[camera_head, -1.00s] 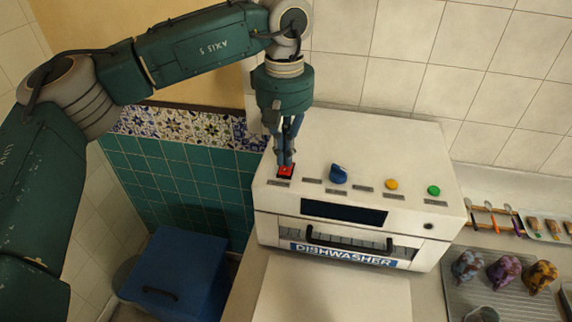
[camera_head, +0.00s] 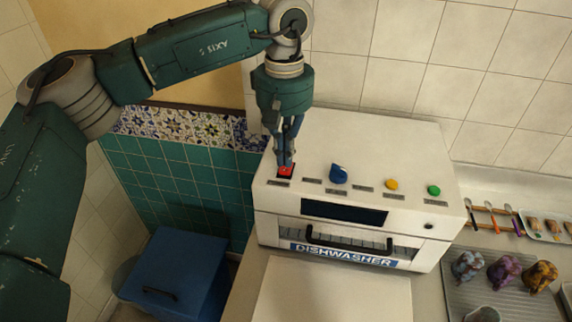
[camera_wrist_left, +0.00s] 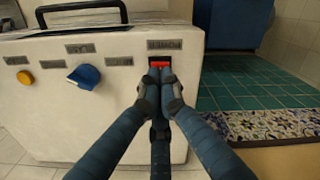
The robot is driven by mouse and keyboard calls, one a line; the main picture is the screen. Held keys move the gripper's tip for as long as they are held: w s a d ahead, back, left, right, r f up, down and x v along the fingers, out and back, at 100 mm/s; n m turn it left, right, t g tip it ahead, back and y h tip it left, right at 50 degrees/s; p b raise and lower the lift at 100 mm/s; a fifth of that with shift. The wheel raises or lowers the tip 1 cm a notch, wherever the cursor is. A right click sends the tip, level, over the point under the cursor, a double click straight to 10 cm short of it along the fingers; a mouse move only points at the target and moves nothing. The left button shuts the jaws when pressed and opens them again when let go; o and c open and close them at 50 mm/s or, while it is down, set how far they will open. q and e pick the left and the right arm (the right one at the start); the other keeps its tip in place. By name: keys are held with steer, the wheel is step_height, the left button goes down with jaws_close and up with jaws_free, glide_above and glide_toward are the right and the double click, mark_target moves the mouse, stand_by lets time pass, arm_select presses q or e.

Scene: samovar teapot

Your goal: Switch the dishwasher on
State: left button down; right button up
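The white dishwasher (camera_head: 330,145) stands on the counter with a dark display (camera_head: 343,211) and a black handle on its front. A red square switch (camera_head: 286,171) sits at the left end of its top panel. In the left wrist view the red switch (camera_wrist_left: 160,64) shows just beyond my fingertips, under a small label. My left gripper (camera_head: 285,160) points down with its fingers together at the switch and appears to touch it. Its fingertips (camera_wrist_left: 158,82) are closed with nothing between them and hide part of the switch. My right gripper is out of view.
A blue knob (camera_head: 338,174), a yellow button (camera_head: 391,185) and a green button (camera_head: 434,190) share the panel. A blue bin (camera_head: 172,270) stands lower left. A tray (camera_head: 490,297) with several animal-shaped pieces is at right.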

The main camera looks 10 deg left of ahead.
mark_target(285, 169)
arm_select(q)
steer(key=shift+f+b, duration=0.55)
steer(key=shift+f, duration=0.35)
steer(key=shift+s+f, duration=0.1)
steer(key=shift+f, duration=0.2)
stand_by(0.3)
steer(key=shift+r, duration=0.15)
steer(key=shift+r+p, duration=0.6)
steer(key=shift+r, duration=0.35)
steer(key=shift+r+p, duration=1.6)
steer(key=shift+r, duration=0.9)
